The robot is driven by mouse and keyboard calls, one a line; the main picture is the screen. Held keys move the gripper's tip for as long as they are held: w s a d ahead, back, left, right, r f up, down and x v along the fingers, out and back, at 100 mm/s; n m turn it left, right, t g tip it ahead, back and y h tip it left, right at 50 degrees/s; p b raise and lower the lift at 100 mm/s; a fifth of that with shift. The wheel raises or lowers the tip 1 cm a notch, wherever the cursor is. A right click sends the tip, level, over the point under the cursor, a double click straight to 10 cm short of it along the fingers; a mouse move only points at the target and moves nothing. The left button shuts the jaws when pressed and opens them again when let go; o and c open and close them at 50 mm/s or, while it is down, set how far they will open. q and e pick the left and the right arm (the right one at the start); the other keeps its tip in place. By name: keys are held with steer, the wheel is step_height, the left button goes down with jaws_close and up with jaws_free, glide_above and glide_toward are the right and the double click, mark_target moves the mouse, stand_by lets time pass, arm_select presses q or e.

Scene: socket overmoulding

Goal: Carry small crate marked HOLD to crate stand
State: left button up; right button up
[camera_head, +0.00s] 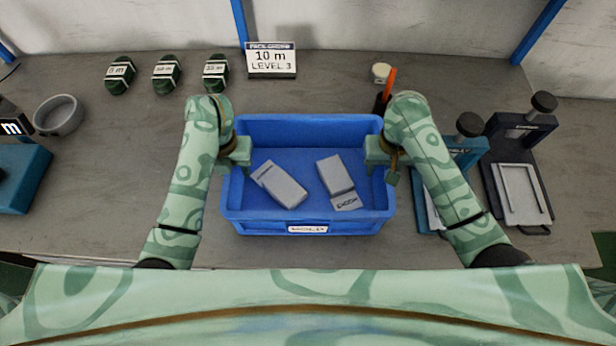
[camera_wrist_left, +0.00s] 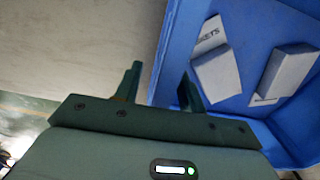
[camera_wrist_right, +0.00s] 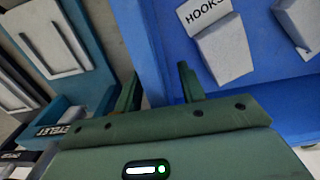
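A blue crate (camera_head: 307,222) sits on the grey table right in front of me, with a small white label on its near wall that is too small to read surely. Two grey blocks lie inside, one at left (camera_head: 283,186) and one at right (camera_head: 336,176). My left gripper (camera_wrist_left: 158,85) is at the crate's left wall, with one finger outside and one inside the rim; a gap shows beside the wall. My right gripper (camera_wrist_right: 158,88) straddles the right wall in the same way. Both look open. I cannot pick out a crate stand.
A grey ring-like bowl (camera_head: 59,116) is at left. Clamp-like fixtures (camera_head: 519,190) stand close at right. An orange-handled tool (camera_head: 387,88) is behind my right gripper.

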arm_select(q)
jaws_close()
arm_select(e)
jaws_close()
arm_select(q)
steer(key=shift+r, duration=0.15)
arm_select(e)
steer(key=shift+r, duration=0.15)
